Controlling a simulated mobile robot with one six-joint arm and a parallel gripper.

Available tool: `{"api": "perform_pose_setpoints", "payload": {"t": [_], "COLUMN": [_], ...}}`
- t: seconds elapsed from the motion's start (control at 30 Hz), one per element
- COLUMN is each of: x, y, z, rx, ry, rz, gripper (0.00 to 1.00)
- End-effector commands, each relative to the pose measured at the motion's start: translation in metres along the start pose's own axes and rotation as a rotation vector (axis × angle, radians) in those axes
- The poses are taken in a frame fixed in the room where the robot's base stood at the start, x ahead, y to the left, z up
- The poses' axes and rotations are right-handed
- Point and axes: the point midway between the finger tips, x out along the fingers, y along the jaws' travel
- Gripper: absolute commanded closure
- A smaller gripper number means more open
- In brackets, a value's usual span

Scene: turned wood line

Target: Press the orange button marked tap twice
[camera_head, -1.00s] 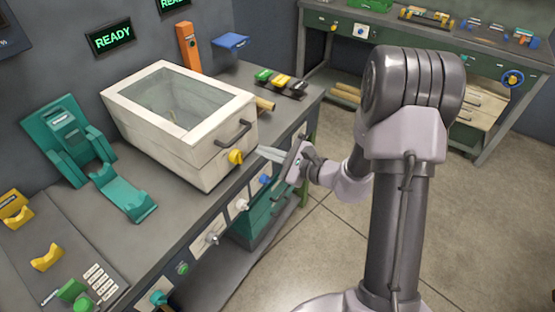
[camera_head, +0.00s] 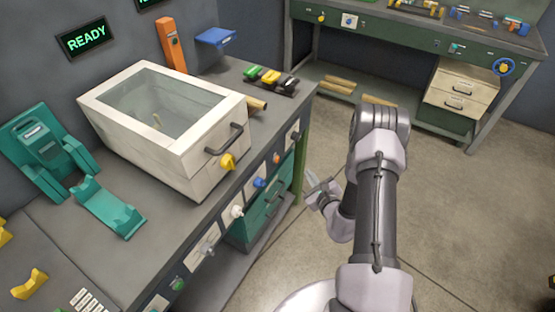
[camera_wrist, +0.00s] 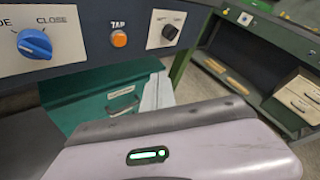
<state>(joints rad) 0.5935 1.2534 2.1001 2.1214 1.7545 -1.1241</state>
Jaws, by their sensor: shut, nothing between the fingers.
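The orange button (camera_wrist: 119,39) sits under the label TAP on the dark front panel in the wrist view. It also shows as a small orange dot (camera_head: 277,158) on the bench front in the head view. My gripper (camera_wrist: 156,92) is shut and empty, its pale fingers pointing up the picture, below and right of the button and apart from it. In the head view my gripper (camera_head: 312,180) is low in front of the bench, right of the panel.
A blue knob (camera_wrist: 34,43) marked CLOSE is left of the button; a black knob (camera_wrist: 170,32) is right of it. A green drawer (camera_wrist: 108,106) lies below. A white glass-topped box (camera_head: 170,125) stands on the bench. Open floor (camera_head: 310,250) lies right of the bench.

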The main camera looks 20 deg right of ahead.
Motion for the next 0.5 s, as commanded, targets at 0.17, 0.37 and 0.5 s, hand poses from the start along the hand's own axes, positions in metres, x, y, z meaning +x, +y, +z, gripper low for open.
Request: {"api": "perform_pose_setpoints", "payload": {"t": [0.17,0.37,0.5], "x": [0.004,0.021,0.036], "y": [0.003,0.017,0.027], "z": [0.003,0.018,0.028], "rx": [-0.002,-0.002,-0.003], "ry": [-0.002,-0.004,-0.003], "rz": [0.003,0.004,0.004], "gripper": [1.0,1.0,1.0]}}
